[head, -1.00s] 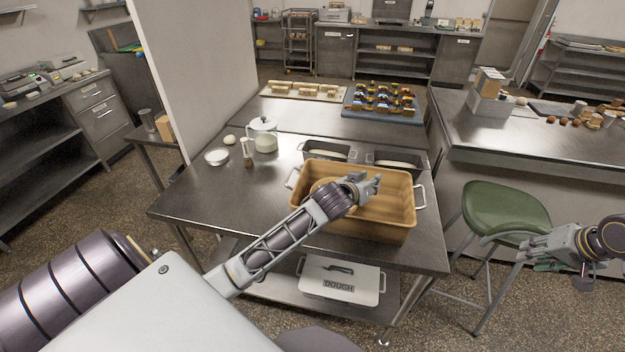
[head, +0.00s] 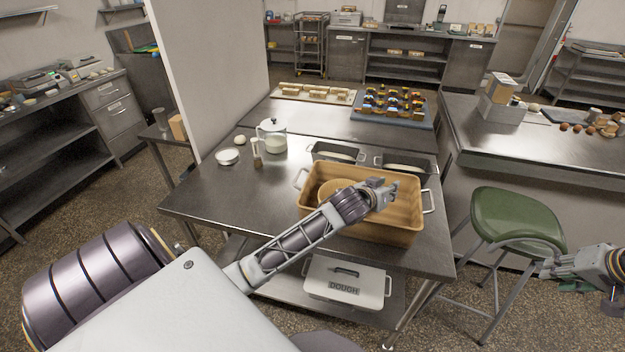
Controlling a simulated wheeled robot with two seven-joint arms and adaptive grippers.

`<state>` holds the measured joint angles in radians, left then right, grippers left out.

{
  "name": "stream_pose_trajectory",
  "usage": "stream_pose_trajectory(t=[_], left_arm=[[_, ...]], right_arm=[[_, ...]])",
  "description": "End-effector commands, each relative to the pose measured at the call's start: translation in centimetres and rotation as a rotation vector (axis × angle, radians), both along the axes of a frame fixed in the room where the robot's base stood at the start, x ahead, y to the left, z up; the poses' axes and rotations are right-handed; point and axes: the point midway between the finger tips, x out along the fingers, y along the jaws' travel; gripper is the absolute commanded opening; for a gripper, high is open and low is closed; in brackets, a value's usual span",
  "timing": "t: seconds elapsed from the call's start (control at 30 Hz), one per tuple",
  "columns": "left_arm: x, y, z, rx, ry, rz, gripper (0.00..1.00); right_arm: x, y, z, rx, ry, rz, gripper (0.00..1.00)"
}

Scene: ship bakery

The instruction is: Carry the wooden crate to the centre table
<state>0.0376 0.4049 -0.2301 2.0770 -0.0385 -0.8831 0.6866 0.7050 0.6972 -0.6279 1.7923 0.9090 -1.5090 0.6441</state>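The wooden crate (head: 385,232) stands on the steel table (head: 215,185) in front of me, near its right front edge. It has white handles at its left and right ends, and a round tan thing (head: 335,190) shows inside it. My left gripper (head: 388,190) is over the crate, in front of its inside in the picture; I cannot tell if it touches it. Its fingers look apart and hold nothing visible. My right gripper (head: 550,268) is at the right edge beside the stool, far from the crate; its fingers are too small to judge.
A green stool (head: 515,218) stands right of the table. Trays of pastries (head: 395,108) lie further back. A dough box (head: 345,284) is on the lower shelf.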

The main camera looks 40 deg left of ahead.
Motion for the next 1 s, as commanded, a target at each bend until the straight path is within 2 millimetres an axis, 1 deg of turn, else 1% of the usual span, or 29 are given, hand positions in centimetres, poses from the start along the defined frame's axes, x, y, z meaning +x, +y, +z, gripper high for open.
stream_pose_trajectory(t=[0.27, 0.6, 0.8, 1.0], left_arm=[[0.0, 0.0, 0.0, 0.000, 0.000, 0.000, 0.31], [0.0, 0.0, 0.0, 0.000, 0.000, 0.000, 0.31], [0.0, 0.0, 0.0, 0.000, 0.000, 0.000, 0.31], [0.0, 0.0, 0.0, 0.000, 0.000, 0.000, 0.31]], right_arm=[[-0.9, -0.5, 2.4, 0.000, -0.002, 0.000, 0.30], [-2.7, -1.5, 7.0, 0.000, -0.003, 0.000, 0.30], [-3.7, -2.0, 9.3, 0.001, -0.003, 0.000, 0.30], [-4.2, -2.3, 10.4, 0.000, -0.001, 0.000, 0.30]])
